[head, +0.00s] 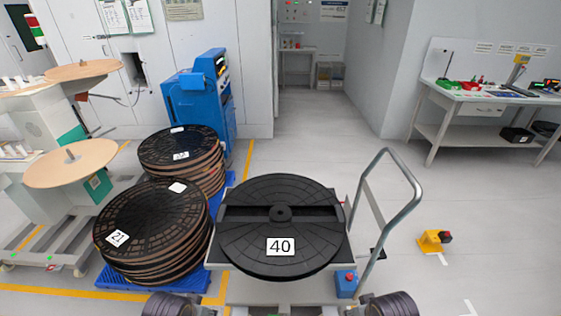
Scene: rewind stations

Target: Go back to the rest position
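Neither of my grippers shows in the head view. Only dark, ribbed parts of my arms show at the bottom edge, one left and one right of the middle. A black reel (281,213) with a white label "40" lies flat on a grey cart (215,255) right in front of me. Nothing of mine is seen touching the reel.
Two stacks of reels, a near one (150,222) labelled "21" and a far one (181,153), stand on blue pallets at left. The cart's handle (410,172) rises at right. A yellow floor device (431,241) lies beyond it. The aisle behind the cart is clear.

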